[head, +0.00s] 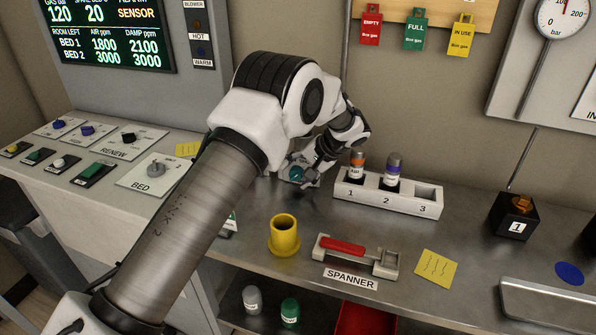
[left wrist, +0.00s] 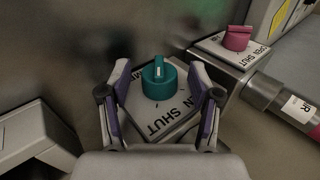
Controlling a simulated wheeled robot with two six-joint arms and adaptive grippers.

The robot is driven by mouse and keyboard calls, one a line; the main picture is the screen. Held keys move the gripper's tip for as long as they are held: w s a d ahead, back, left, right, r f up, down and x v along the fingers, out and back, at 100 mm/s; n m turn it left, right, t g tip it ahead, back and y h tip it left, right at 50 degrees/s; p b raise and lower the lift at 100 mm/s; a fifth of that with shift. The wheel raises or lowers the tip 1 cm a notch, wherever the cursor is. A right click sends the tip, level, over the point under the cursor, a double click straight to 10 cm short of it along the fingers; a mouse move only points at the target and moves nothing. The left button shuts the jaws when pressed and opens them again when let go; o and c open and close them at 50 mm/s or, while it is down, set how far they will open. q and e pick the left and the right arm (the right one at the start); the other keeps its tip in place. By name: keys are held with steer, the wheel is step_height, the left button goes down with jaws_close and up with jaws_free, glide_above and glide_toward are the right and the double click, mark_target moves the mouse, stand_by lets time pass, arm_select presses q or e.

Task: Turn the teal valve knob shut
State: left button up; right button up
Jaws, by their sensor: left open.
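The teal valve knob (left wrist: 159,82) stands on a white plate (left wrist: 150,122) lettered OPEN and SHUT in the left wrist view. A raised bar with a pale mark crosses its top. My left gripper (left wrist: 160,98) is open, with one finger on each side of the knob. I cannot tell whether the fingers touch it. In the head view the knob (head: 297,172) is small and partly hidden by my left gripper (head: 308,172). My right gripper is not in view.
A pink knob (left wrist: 237,38) on a similar plate is at the upper right of the left wrist view. A white numbered rack (head: 420,207) with two bottles stands right of my left gripper. A yellow cup (head: 284,238) and the spanner holder (head: 357,256) are nearer.

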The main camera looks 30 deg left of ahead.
arm_select(q)
steer(key=c, duration=1.1)
steer(key=shift+d+f+b, duration=0.1)
steer(key=shift+f+b, duration=0.15)
steer(key=shift+b, duration=0.15)
steer(key=shift+c, duration=0.2)
steer(key=shift+y, duration=0.6)
steer(key=shift+r, duration=0.25)
steer(key=o, duration=1.1)
steer(key=shift+o, duration=0.2)
steer(key=v, duration=1.2)
steer(key=shift+w, duration=0.25)
